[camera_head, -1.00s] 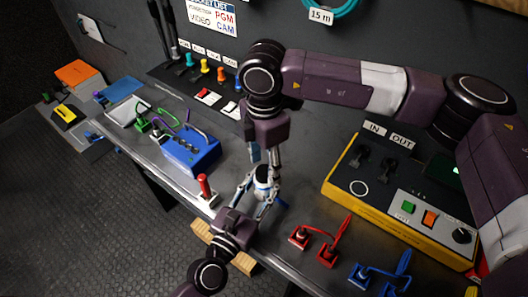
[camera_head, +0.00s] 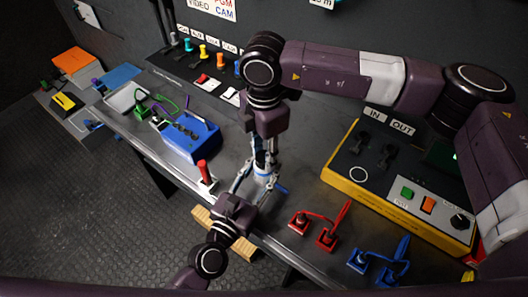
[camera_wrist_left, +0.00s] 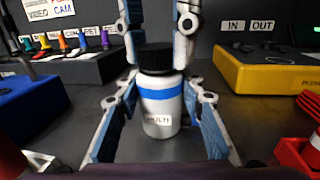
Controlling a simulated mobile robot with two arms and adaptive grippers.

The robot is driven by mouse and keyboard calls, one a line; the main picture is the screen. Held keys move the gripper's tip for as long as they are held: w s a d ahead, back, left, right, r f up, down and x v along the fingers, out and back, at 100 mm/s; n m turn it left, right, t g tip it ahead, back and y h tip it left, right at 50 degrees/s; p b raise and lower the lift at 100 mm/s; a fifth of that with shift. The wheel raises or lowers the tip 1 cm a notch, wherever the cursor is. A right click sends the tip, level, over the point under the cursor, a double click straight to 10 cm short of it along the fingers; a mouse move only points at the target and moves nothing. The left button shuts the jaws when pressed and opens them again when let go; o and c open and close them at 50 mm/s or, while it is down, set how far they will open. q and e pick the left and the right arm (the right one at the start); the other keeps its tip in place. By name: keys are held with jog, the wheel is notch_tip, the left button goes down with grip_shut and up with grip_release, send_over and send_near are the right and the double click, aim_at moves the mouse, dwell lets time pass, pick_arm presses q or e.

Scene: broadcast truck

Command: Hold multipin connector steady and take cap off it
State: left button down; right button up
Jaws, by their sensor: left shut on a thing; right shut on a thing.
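The multipin connector (camera_wrist_left: 161,103) is a white upright cylinder with a blue band and a label starting "MULTI" in the left wrist view. Its black cap (camera_wrist_left: 155,57) sits on top. In the head view the connector (camera_head: 263,176) is partly hidden behind the grippers. My left gripper (camera_head: 258,186) is shut on the connector body from the near side, one finger on each side. My right gripper (camera_head: 264,158) points down from above and is shut on the cap, its fingers at either side of it.
A blue box (camera_head: 192,138) and a red-handled part (camera_head: 205,172) stand left of the connector. A yellow-edged panel (camera_head: 400,195) is at right. Red (camera_head: 325,228) and blue (camera_head: 382,262) bracket-like parts lie near the front edge. A wooden piece (camera_head: 222,232) is below the edge.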

jog(key=n, duration=1.2)
jog(key=shift+r, duration=0.1)
jog(key=n, duration=0.5)
jog(key=shift+n, duration=0.4)
jog(key=n, duration=0.7)
jog(key=shift+n, duration=0.3)
jog(key=n, duration=0.5)
jog(key=shift+n, duration=0.4)
jog(key=n, duration=0.3)
jog(key=shift+n, duration=0.4)
jog(key=n, duration=0.3)
jog(key=shift+n, duration=0.4)
jog(key=n, duration=0.4)
